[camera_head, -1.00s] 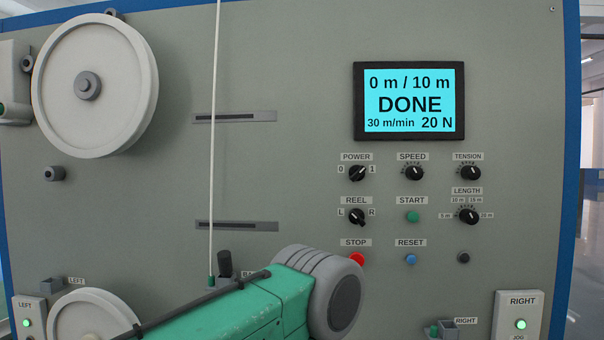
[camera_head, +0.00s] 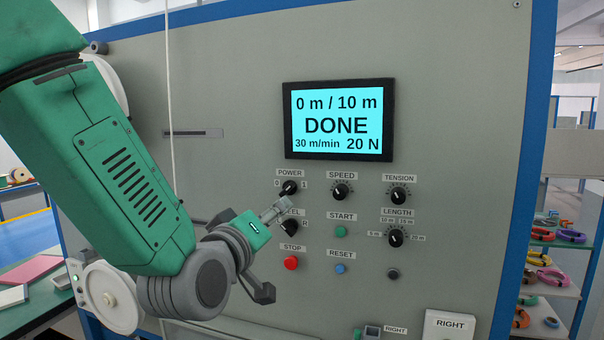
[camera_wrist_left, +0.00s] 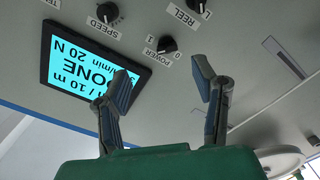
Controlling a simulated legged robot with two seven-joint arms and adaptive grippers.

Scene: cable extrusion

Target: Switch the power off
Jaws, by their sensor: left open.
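The black power knob (camera_head: 289,188) sits on the grey panel under its POWER label, between the marks 0 and 1. Its white line seems to lean toward 1. In the left wrist view the knob (camera_wrist_left: 167,44) shows beyond the gap between the fingers. My left gripper (camera_head: 275,248) is open and empty in front of the panel, its upper finger just below the power knob and partly covering the REEL label. In the left wrist view both fingers of the gripper (camera_wrist_left: 162,78) are spread apart, not touching the knob. My right gripper is not in view.
The lit display (camera_head: 338,122) reads DONE. Close by are the reel knob (camera_head: 289,228), speed knob (camera_head: 341,192), red stop button (camera_head: 291,263), green start button (camera_head: 341,231) and blue reset button (camera_head: 339,269). A white cable (camera_head: 168,100) hangs left of the controls.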

